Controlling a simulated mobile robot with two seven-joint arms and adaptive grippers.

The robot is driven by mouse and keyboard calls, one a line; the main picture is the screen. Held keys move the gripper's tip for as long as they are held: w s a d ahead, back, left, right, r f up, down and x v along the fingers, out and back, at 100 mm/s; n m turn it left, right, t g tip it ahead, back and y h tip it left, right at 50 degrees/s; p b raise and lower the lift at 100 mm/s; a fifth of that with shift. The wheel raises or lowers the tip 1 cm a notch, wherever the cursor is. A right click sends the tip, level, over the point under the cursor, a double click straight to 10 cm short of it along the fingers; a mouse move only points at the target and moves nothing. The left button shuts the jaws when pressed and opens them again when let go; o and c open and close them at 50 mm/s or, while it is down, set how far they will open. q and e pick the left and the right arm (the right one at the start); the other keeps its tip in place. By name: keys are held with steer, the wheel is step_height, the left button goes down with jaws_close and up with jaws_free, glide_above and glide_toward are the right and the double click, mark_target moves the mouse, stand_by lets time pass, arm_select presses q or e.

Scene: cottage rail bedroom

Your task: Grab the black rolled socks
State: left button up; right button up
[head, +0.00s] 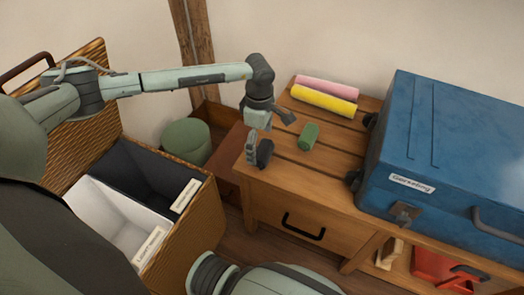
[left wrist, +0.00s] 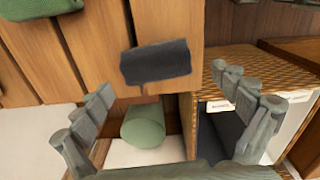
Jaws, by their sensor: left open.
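The black rolled socks (head: 265,153) lie on the slatted top of the wooden bench near its left front corner. They also show in the left wrist view (left wrist: 155,62), as a dark roll lying just ahead of the fingertips, between the two fingers' lines. My left gripper (head: 270,138) is open and empty, above the bench top and close to the black roll. In the left wrist view its spread fingers (left wrist: 164,84) show on both sides, with nothing between them. My right gripper is not in view.
A green roll (head: 309,136) lies right of the black one. Yellow (head: 323,100) and pink (head: 327,87) rolls lie behind. A blue case (head: 450,140) stands at right. A wicker hamper (head: 190,235) with dark and white compartments and a green cylinder (head: 186,141) stand left.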

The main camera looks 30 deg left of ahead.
mark_target(260, 147)
arm_select(q)
steer(key=shift+w+a+f, duration=0.1)
steer(key=shift+w+f, duration=0.05)
steer(key=shift+f, duration=1.75)
steer(key=c, duration=1.2)
